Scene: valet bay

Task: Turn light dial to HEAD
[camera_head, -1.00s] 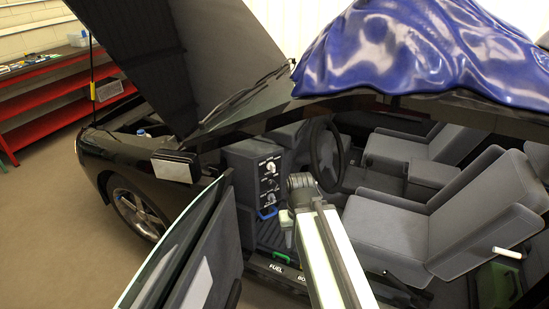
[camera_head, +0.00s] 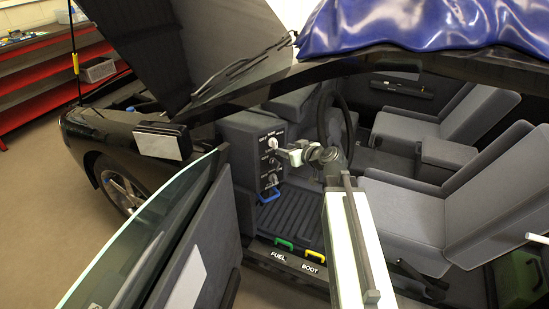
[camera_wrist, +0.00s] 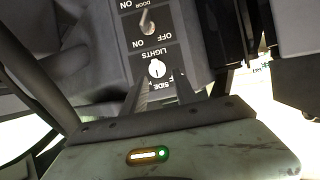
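The light dial (camera_wrist: 156,69) is a small round white knob under an upside-down LIGHTS label in the wrist view. In the head view it is the top knob (camera_head: 273,142) on the dark dash panel (camera_head: 252,152). SIDE is partly readable beside it; the HEAD label is mostly hidden by a finger. I cannot tell the pointer's exact setting. My gripper (camera_wrist: 161,84) is open and empty, its two dark fingers apart and pointing at the dial. In the head view my gripper (camera_head: 286,155) is just right of the panel. Contact with the dial cannot be seen.
A DOOR ON/OFF switch (camera_wrist: 147,22) is beside the light dial. The steering wheel (camera_head: 338,120) is right of the panel. A blue handle (camera_head: 270,196) is below it, with green (camera_head: 284,243) and yellow (camera_head: 314,256) handles at the sill. The open car door (camera_head: 165,240) stands left.

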